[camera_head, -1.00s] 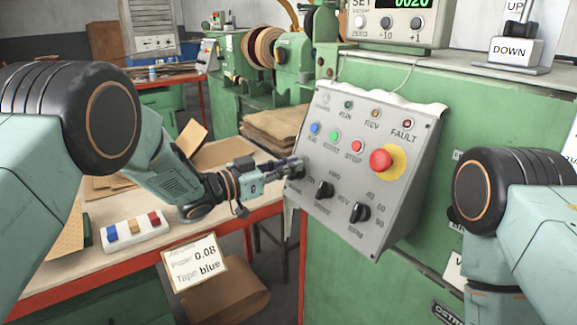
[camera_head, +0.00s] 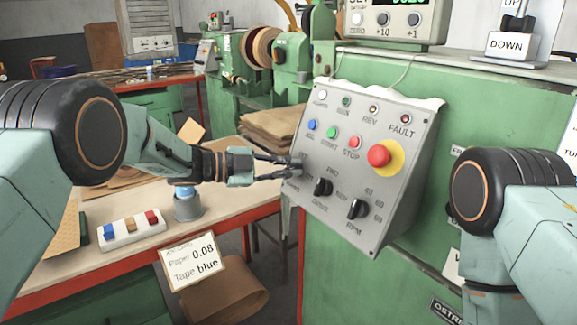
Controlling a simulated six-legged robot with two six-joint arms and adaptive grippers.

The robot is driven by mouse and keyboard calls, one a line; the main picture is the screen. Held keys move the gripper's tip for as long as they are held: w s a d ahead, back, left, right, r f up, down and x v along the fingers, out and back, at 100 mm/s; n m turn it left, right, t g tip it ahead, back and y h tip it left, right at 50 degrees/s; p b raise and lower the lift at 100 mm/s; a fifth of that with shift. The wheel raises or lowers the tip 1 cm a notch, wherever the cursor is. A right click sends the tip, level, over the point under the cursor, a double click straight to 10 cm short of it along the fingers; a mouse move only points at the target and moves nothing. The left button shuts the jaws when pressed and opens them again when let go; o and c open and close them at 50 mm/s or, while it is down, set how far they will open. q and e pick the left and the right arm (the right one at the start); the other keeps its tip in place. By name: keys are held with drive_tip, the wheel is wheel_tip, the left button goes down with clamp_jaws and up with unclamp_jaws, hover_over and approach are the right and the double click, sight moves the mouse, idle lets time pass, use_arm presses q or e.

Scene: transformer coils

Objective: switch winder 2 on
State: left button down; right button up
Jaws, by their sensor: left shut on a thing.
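The grey sloped control panel (camera_head: 335,222) stands at the centre right on a green machine. My left gripper (camera_head: 297,166) reaches in from the left, its fingers shut on a small switch knob at the panel's left edge. The fingers mostly hide this knob, so its setting cannot be read. The lamp (camera_head: 321,95) at the panel's top left shows bright white. Below the lamps are a blue jog button (camera_head: 311,125), a green start button (camera_head: 331,132) and a red stop button (camera_head: 354,142). My right gripper is out of view.
A red emergency button (camera_head: 379,156) on a yellow plate and two black knobs, the selector (camera_head: 323,187) and the RPM knob (camera_head: 357,208), stick out nearby.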

use_arm(q)
drive_tip(key=m, duration=0.2)
drive_tip(key=m+g+y, duration=0.1)
drive_tip(key=m, duration=0.2)
drive_tip(key=shift+a+f, duration=0.15)
drive_tip(key=shift+f, duration=0.25)
drive_tip(key=shift+m+g+y, duration=0.3)
drive_tip(key=shift+m+y, duration=0.1)
drive_tip(key=shift+m, duration=0.4)
drive_tip(key=shift+r, duration=0.15)
drive_tip(key=c, duration=1.5)
unclamp_jaws()
drive_tip(key=shift+o, duration=0.4)
drive_tip(key=shift+w+a+f, duration=0.1)
drive_tip(key=shift+w+f, duration=0.15)
drive_tip(key=shift+s+a+r, duration=0.15)
drive_tip(key=shift+s+r, duration=0.05)
drive_tip(key=v, duration=1.1)
drive_tip(key=shift+w+a, duration=0.25)
drive_tip(key=shift+a, duration=0.1)
